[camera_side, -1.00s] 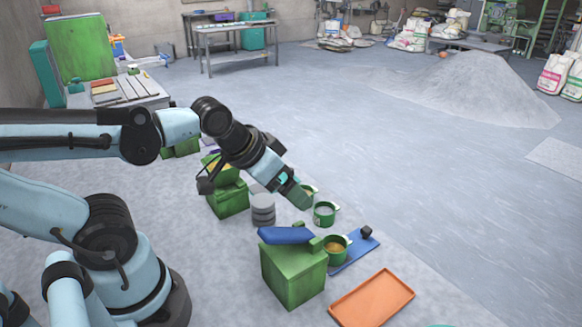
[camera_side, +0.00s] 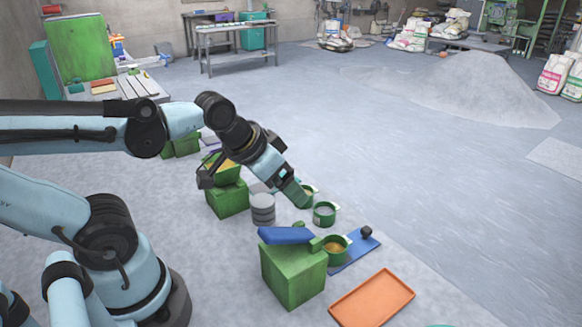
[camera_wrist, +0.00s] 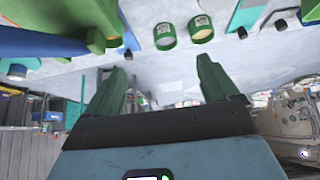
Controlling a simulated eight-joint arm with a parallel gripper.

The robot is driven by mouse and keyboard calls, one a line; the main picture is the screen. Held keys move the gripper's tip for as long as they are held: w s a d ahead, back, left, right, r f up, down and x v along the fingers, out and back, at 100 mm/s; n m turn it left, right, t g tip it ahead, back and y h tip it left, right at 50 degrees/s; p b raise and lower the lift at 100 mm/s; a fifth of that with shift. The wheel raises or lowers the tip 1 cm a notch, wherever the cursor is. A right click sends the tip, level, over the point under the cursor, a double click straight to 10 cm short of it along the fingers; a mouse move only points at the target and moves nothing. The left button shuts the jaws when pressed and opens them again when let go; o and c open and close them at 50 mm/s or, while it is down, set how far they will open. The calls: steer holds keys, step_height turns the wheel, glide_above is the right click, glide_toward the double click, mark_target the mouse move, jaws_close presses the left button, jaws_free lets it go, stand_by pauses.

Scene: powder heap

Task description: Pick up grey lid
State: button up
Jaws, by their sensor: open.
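A stack of round grey discs (camera_side: 263,208) stands on the floor left of the small green cups in the side view. It looks like the grey lid or lids, but I cannot tell one lid apart. My gripper (camera_side: 298,196) hangs tilted down, right of and slightly above the stack in the picture, close to the cups. In the wrist view its two green fingers (camera_wrist: 160,66) are spread with nothing between them. No grey lid is clear in the wrist view.
Green cups (camera_side: 324,216) stand near my gripper. A green block (camera_side: 294,276) with a blue piece on top is in front, beside a blue mat (camera_side: 352,257) and an orange tray (camera_side: 372,298). The grey powder heap (camera_side: 468,85) lies far back. Open floor is at right.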

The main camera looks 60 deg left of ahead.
steer(key=w+a+r+m+g, duration=0.2)
steer(key=a+r+g, duration=0.1)
steer(key=a+g, duration=0.4)
glide_above(264, 200)
steer(key=f, duration=0.7)
steer(key=shift+w+a, duration=0.1)
steer(key=shift+w, duration=0.15)
steer(key=shift+s+f, duration=0.2)
steer(key=shift+f, duration=2.45)
steer(key=c, duration=1.1)
